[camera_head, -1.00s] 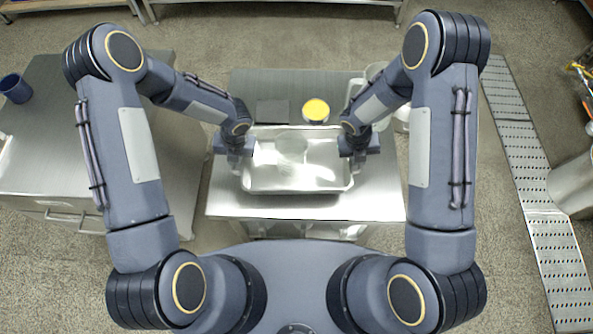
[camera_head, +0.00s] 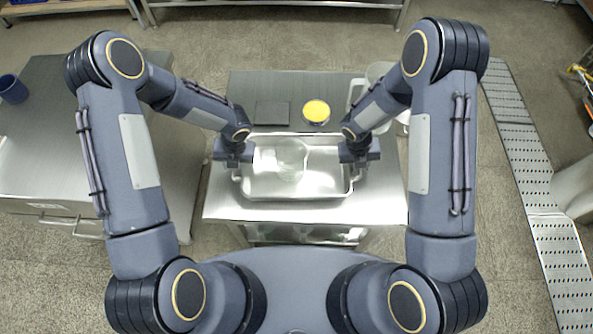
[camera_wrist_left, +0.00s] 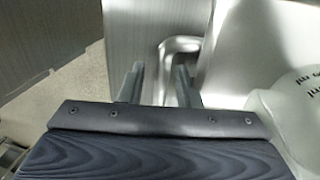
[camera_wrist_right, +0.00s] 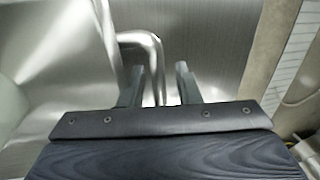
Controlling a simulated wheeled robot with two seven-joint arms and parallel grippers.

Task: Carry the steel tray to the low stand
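The steel tray (camera_head: 262,190) is a shallow rectangular pan with a looped handle at each end. It is on the steel table (camera_head: 300,212) in front of me, with a translucent container (camera_head: 291,160) in it. My left gripper (camera_head: 236,170) is at the left handle (camera_wrist_left: 163,75); the bar stands between its parted fingers (camera_wrist_left: 158,85). My right gripper (camera_head: 357,170) is likewise at the right handle (camera_wrist_right: 157,70), its fingers (camera_wrist_right: 158,82) apart on either side of the bar. I cannot tell which surface is the low stand.
Behind the tray are a dark flat plate (camera_head: 272,113), a yellow-topped container (camera_head: 316,111) and a pale jug (camera_head: 357,92), partly hidden by my right arm. A steel counter (camera_head: 60,160) with a blue cup (camera_head: 13,89) stands left. A perforated floor strip (camera_head: 525,160) runs at right.

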